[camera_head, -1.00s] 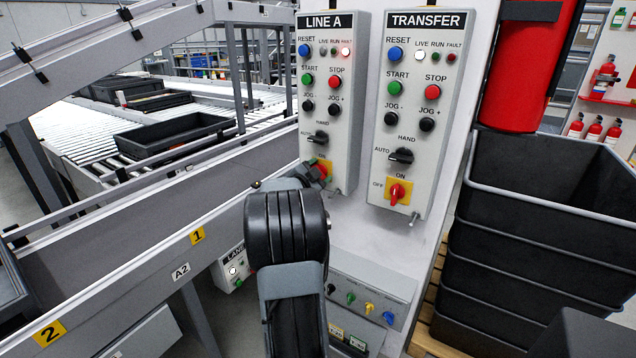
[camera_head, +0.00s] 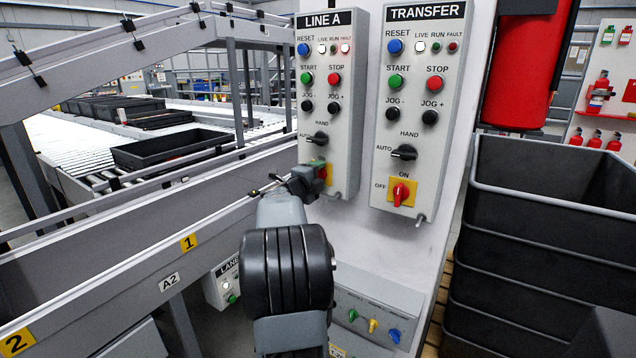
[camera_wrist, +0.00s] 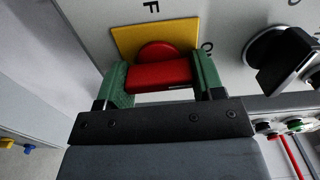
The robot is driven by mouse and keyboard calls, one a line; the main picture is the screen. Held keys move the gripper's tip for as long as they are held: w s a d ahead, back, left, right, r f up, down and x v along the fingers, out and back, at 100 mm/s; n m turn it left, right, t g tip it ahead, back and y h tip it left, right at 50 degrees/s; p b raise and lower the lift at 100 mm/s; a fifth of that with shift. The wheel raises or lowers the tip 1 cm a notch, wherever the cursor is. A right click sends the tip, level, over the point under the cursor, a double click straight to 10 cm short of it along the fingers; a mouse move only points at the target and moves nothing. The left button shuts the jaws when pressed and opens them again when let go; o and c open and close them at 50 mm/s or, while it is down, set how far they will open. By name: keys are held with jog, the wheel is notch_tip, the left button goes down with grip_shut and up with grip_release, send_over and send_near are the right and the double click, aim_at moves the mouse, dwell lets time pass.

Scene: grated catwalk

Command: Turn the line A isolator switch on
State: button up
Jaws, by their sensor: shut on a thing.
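The line A isolator switch is a red handle (camera_wrist: 160,76) on a yellow plate (camera_wrist: 150,38). In the head view its red and yellow (camera_head: 328,174) show at the bottom of the LINE A panel (camera_head: 328,120), partly covered by my gripper (camera_head: 312,180). In the wrist view my gripper (camera_wrist: 162,82) is shut on the handle, with one green fingertip at each end of the red block. The block's long side runs from finger to finger. Parts of the lettering show past the plate; I cannot read the handle's setting for sure.
A black selector knob (camera_wrist: 285,60) sits close beside the isolator. The TRANSFER panel (camera_head: 421,110) with its own red isolator handle (camera_head: 401,194) stands to the right. A conveyor side rail (camera_head: 150,235) runs at left. Black stacked crates (camera_head: 545,240) stand at right.

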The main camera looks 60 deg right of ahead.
jog(key=shift+m, duration=0.4)
jog(key=o, duration=0.9)
jog(key=a, duration=1.3)
jog(key=shift+a+p, duration=0.35)
jog(key=shift+a, duration=0.05)
